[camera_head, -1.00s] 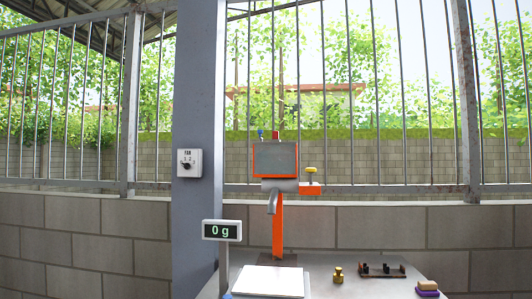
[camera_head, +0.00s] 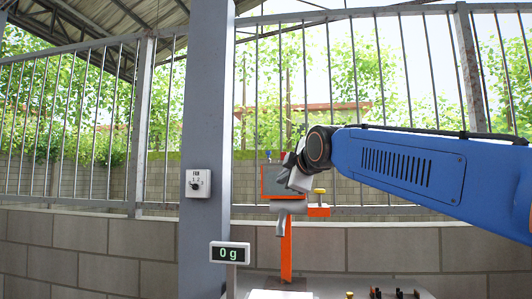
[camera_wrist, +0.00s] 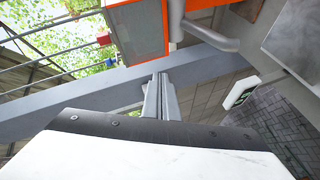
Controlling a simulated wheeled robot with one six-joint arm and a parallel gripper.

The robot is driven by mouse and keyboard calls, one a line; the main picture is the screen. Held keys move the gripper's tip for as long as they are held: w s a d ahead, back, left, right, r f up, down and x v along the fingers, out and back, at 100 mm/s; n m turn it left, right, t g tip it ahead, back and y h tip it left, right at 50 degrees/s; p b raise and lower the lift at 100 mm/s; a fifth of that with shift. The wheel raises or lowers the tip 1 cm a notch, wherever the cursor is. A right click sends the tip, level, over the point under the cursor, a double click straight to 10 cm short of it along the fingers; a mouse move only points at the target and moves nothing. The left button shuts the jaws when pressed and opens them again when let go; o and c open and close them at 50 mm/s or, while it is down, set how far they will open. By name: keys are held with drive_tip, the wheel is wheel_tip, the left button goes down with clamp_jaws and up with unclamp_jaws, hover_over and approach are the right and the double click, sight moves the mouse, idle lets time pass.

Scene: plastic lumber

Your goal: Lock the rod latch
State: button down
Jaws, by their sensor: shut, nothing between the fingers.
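A dark bar-like fixture with black brackets (camera_head: 400,294) shows at the bottom edge of the head view, mostly cut off. It may be the rod latch, but I cannot tell whether its rod is locked. My gripper (camera_wrist: 161,90) is shut and empty, its two grey fingers together in the middle of the wrist view. In the head view my blue arm reaches in from the right, and its wrist end is in front of the orange-framed dispenser (camera_head: 286,245). The dispenser's orange frame (camera_wrist: 165,22) and grey spout (camera_wrist: 218,41) are beyond my fingertips in the wrist view.
A scale display (camera_head: 230,253) reads 0 g beside the white scale plate (camera_head: 281,295). A brass weight (camera_head: 349,295) stands right of it. A grey post (camera_head: 206,120) carries a fan switch (camera_head: 198,183). A block wall and railing close off the back.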

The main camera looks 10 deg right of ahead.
sight(268, 152)
drive_tip(key=w+a+r+n+t+y, duration=0.1)
drive_tip(key=w+a+r+n+t, duration=0.1)
drive_tip(key=r, duration=0.8)
drive_tip(key=shift+w+a+r+n, duration=0.25)
drive_tip(key=shift+w+a+n, duration=0.45)
drive_tip(key=shift+w+a, duration=0.35)
drive_tip(key=shift+w, duration=0.15)
drive_tip(key=w+d, duration=0.1)
drive_tip(key=w, duration=1)
drive_tip(key=shift+w+d+f, duration=0.2)
drive_tip(key=shift+f, duration=0.2)
drive_tip(key=shift+s+d, duration=0.1)
drive_tip(key=shift+d, duration=0.15)
drive_tip(key=shift+s+d, duration=0.1)
drive_tip(key=shift+d, duration=1.8)
